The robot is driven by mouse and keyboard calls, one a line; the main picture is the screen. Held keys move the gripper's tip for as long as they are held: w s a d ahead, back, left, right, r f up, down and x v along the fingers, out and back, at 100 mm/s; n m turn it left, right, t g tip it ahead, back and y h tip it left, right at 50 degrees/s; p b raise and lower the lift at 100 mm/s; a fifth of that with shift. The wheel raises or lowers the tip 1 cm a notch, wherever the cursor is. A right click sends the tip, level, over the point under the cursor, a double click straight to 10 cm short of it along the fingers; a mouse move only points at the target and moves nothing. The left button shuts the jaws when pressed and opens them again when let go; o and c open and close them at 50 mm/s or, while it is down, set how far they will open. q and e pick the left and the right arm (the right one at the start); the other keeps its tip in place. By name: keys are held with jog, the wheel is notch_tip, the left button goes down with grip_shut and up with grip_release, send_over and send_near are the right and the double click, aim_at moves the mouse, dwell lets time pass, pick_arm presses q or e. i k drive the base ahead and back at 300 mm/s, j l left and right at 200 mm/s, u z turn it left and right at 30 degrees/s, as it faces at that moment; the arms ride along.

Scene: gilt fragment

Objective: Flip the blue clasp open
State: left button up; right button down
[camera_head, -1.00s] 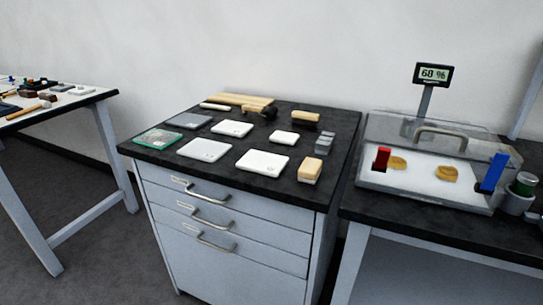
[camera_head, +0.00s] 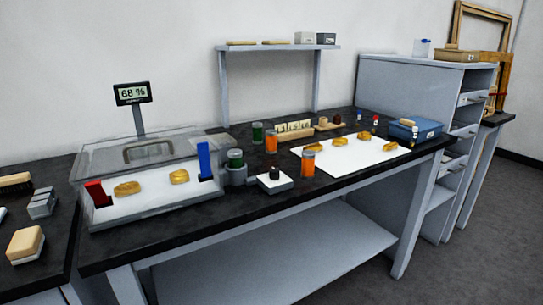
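The blue clasp (camera_head: 204,161) stands upright at the front right corner of a clear box (camera_head: 150,207) on the dark bench. A red clasp (camera_head: 97,194) sits at the box's front left corner and leans a little. Two gilt fragments, one on the left (camera_head: 127,188) and one on the right (camera_head: 179,176), lie on the white floor inside the box. The lid has a grey handle (camera_head: 148,150). Neither of my grippers shows in the head view.
A display reading 68 % (camera_head: 132,93) stands behind the box. A white sheet (camera_head: 375,157) holds more gilt pieces. A blue case (camera_head: 415,130) sits at the bench's right end.

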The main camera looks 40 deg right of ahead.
aim_at(202, 148)
jog(key=z, duration=0.75)
